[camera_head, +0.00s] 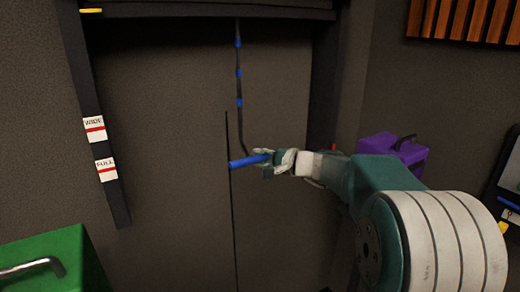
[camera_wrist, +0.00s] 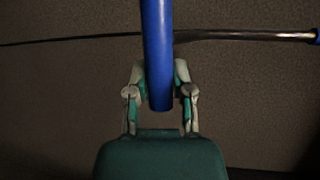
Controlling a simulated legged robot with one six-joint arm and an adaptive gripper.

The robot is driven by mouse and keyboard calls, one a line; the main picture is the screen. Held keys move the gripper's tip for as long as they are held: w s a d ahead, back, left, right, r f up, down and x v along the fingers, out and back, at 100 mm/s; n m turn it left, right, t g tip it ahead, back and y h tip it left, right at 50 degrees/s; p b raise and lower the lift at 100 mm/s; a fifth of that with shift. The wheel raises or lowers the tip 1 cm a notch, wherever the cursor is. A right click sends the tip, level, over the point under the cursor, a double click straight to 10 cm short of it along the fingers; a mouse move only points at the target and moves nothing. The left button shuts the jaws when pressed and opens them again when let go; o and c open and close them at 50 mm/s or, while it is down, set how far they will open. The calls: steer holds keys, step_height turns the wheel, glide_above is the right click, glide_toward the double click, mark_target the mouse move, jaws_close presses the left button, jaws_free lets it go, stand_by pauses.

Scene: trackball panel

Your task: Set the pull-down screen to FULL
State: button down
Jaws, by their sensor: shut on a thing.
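The pull-down screen's dark casing (camera_head: 200,12) spans the top of the head view, with a yellow marker (camera_head: 91,11) at its left end. Down the dark left rail (camera_head: 78,65) are a WIDE label (camera_head: 94,129) and, lower, a FULL label (camera_head: 106,170), each with a red line. The marker is well above both. A dark cord with blue bands (camera_head: 239,88) hangs to a blue handle (camera_head: 243,162). My gripper (camera_head: 278,162) is shut on the handle's right part. In the wrist view the handle (camera_wrist: 157,50) lies between both fingers.
A green box (camera_head: 50,265) with a metal handle is at lower left. A purple case (camera_head: 393,158) stands behind my arm at right. A thin dark line (camera_head: 229,200) runs down the wall below the handle. Wooden slats (camera_head: 465,18) are at upper right.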

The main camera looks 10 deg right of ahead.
step_height(320, 180, down, 30)
steer(key=shift+c, duration=2.4)
jaws_free()
steer(key=v, duration=1.2)
